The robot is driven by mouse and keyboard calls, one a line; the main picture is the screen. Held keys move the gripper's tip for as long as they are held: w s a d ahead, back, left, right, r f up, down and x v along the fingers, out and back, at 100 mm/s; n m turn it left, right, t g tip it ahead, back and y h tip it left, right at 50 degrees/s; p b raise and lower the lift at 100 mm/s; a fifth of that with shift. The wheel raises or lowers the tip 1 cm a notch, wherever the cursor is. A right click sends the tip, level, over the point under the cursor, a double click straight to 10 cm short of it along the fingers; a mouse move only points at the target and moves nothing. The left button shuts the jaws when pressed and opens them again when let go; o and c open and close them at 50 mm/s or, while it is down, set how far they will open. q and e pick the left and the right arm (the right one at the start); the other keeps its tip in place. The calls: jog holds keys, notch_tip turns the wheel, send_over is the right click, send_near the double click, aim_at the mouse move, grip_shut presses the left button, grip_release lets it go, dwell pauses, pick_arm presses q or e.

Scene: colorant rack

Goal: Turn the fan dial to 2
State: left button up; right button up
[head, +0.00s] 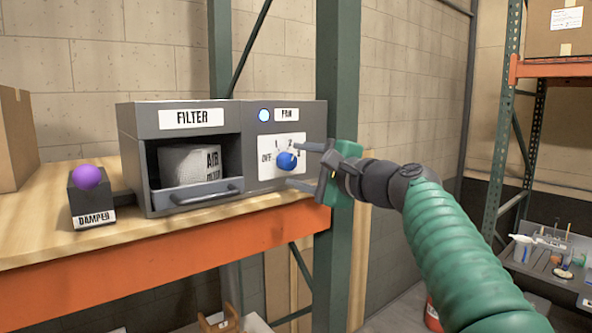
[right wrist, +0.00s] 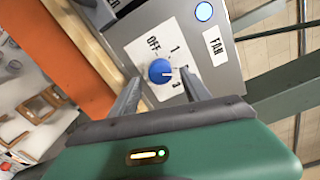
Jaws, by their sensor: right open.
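The blue fan dial (head: 287,160) sits on a white plate (head: 267,146) marked OFF, 1 and further numbers, on the right of the grey box front. In the right wrist view the dial (right wrist: 161,72) has a small pale mark on its right side. The label there is partly hidden by a finger, so its exact setting is hard to read. My right gripper (head: 303,166) is open just in front of the panel. In the right wrist view its fingers (right wrist: 160,90) stand apart on either side, slightly short of the dial. Contact is not visible. My left gripper is not in view.
The grey filter box (head: 136,160) stands on a wooden shelf (head: 40,235) with an orange front beam. Its filter drawer handle (head: 206,193) juts forward. A damper box with a purple knob (head: 88,177) stands left. A green post (head: 338,90) rises behind my gripper.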

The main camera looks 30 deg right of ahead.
jog(key=s+d+b, duration=0.1)
jog(key=s+b, duration=0.4)
jog(key=s, duration=1)
jog(key=shift+d, duration=0.2)
jog(key=shift+r, duration=0.1)
